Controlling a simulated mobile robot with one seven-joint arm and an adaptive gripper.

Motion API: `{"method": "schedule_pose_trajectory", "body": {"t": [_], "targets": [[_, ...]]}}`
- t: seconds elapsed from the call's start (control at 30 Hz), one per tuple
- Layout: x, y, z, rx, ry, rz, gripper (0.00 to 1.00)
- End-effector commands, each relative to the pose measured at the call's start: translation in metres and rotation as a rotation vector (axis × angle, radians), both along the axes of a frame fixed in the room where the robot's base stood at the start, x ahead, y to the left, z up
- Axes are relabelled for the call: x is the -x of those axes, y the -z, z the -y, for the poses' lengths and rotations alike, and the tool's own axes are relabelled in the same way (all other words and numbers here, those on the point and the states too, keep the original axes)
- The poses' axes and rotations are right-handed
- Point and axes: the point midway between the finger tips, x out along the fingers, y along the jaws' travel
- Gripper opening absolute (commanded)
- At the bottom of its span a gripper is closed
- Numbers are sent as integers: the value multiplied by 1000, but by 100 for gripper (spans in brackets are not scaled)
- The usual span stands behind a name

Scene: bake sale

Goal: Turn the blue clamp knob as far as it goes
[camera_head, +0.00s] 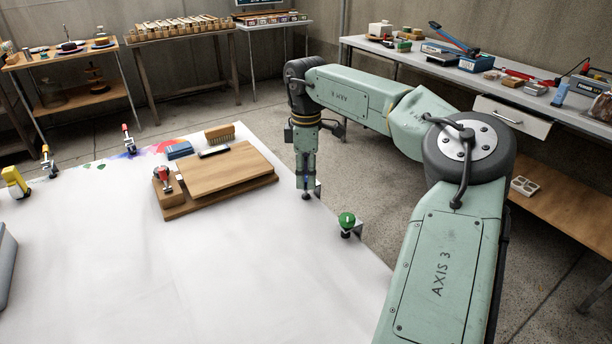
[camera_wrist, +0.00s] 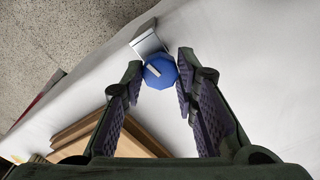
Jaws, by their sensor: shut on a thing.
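The blue clamp knob (camera_wrist: 160,71) is faceted, with a pale mark on its top. It sits between the fingertips of my gripper (camera_wrist: 161,75) in the wrist view, and the fingers are shut on it. A grey metal clamp bracket (camera_wrist: 147,42) shows behind it at the table edge. In the head view my gripper (camera_head: 305,188) points down at the right edge of the white table, and its fingers hide most of the knob.
A green clamp knob (camera_head: 346,219) stands nearer on the same edge of the white table (camera_head: 200,280). A wooden board (camera_head: 222,170) with a red-topped part (camera_head: 163,174) lies left of my gripper. Shelves and a workbench (camera_head: 420,63) stand behind.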

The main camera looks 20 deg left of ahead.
Motion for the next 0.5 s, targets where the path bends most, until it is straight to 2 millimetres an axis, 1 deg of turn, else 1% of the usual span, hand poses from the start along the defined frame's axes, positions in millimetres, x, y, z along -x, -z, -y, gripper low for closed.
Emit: {"method": "schedule_pose_trajectory", "body": {"t": [0.2, 0.5], "targets": [[-1, 0, 0, 1, 127, 3, 0], [0, 0, 0, 1, 211, 1, 0]]}}
